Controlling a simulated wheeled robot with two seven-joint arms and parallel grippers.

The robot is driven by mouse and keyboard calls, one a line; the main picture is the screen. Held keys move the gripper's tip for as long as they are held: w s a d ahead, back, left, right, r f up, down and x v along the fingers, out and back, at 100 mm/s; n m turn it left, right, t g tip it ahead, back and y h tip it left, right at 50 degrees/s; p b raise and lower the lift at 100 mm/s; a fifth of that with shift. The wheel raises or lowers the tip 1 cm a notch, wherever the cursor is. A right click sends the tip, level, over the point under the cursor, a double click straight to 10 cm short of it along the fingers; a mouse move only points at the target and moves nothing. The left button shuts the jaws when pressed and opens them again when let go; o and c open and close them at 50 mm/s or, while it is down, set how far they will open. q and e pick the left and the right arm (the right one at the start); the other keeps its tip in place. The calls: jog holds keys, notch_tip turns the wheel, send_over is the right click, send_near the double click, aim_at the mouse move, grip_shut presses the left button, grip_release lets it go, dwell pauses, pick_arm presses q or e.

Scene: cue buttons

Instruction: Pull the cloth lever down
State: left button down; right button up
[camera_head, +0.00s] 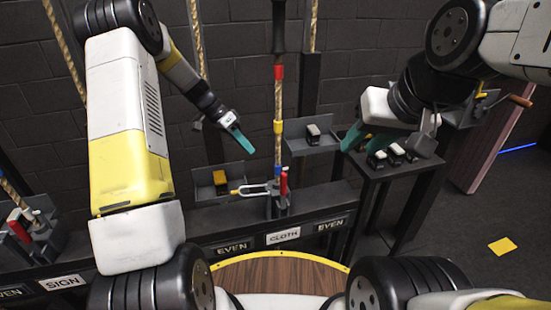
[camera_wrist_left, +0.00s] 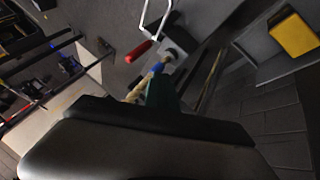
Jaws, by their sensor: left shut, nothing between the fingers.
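The cloth lever has a red handle (camera_head: 283,183) standing roughly upright at the foot of a rope (camera_head: 278,145), above the CLOTH sign (camera_head: 283,236). The rope has red, yellow and blue bands. A silver loop (camera_head: 250,188) sticks out to the left. My left gripper (camera_head: 243,143) is shut and empty, up and left of the lever and apart from it in the picture. The left wrist view shows the red handle (camera_wrist_left: 138,52), the silver loop (camera_wrist_left: 155,22) and the rope (camera_wrist_left: 143,86). My right gripper (camera_head: 364,141) is open at the right, over a small stand.
A left shelf (camera_head: 208,193) holds a yellow-topped block (camera_head: 220,181). A second shelf (camera_head: 296,137) holds a dark block (camera_head: 313,133). The right stand (camera_head: 402,168) carries several small blocks. Another lever (camera_head: 19,227) stands far left, by the SIGN label (camera_head: 62,283). A round wooden top (camera_head: 275,277) lies in front.

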pick_arm(q)
send_near(283, 192)
jog(key=w+d+f, duration=0.2)
jog(key=shift+w+d+f, duration=0.15)
jog(key=shift+w+d, duration=0.15)
jog(key=shift+s+d, duration=0.1)
jog(key=shift+s, duration=0.1)
dwell(0.5)
